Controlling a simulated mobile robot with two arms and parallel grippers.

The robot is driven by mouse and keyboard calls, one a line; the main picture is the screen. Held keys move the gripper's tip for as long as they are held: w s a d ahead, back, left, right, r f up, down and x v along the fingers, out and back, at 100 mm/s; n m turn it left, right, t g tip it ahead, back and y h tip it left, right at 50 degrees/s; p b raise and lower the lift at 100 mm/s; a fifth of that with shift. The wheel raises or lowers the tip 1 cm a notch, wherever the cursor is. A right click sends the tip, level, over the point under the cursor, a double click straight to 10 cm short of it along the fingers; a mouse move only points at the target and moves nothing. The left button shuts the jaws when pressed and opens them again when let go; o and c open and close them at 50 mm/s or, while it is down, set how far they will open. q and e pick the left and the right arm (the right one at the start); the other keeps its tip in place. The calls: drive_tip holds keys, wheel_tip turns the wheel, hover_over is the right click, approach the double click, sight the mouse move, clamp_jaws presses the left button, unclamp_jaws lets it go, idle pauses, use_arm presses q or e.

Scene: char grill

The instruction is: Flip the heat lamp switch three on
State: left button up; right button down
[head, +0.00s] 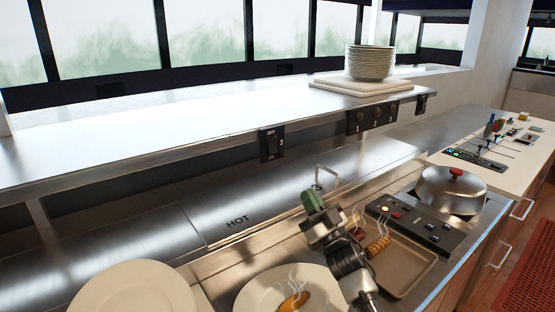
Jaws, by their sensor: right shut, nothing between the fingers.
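A black panel (371,119) with three numbered switches is on the front edge of the steel shelf, right of centre. Switch three (389,114) is the rightmost of them; its lever is too small to read as on or off. My right gripper (311,199) is shut and empty, with green at its tip. It is below and to the left of the panel, apart from it, over the steel counter. My left gripper is not in view.
A steel shelf (180,138) spans the view, bearing a board and stacked plates (370,62). A single switch box (271,144) hangs on its edge. Below are a control box (415,222), a tray (405,268), a domed lid (452,190) and steaming food on a plate (262,290).

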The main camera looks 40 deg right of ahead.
sight(273, 148)
drive_tip(key=shift+y, duration=0.3)
drive_tip(key=p+x, duration=0.1)
drive_tip(key=x, duration=0.3)
drive_tip(key=f+p+x, duration=0.1)
drive_tip(key=p+x, duration=0.1)
drive_tip(key=x, duration=0.2)
drive_tip(key=w+p+x, duration=0.1)
drive_tip(key=p+x, duration=0.1)
drive_tip(key=x, duration=0.2)
drive_tip(key=shift+f, duration=0.1)
drive_tip(key=shift+w+d+f, duration=0.1)
drive_tip(key=shift+w+f, duration=0.1)
drive_tip(key=shift+w, duration=0.55)
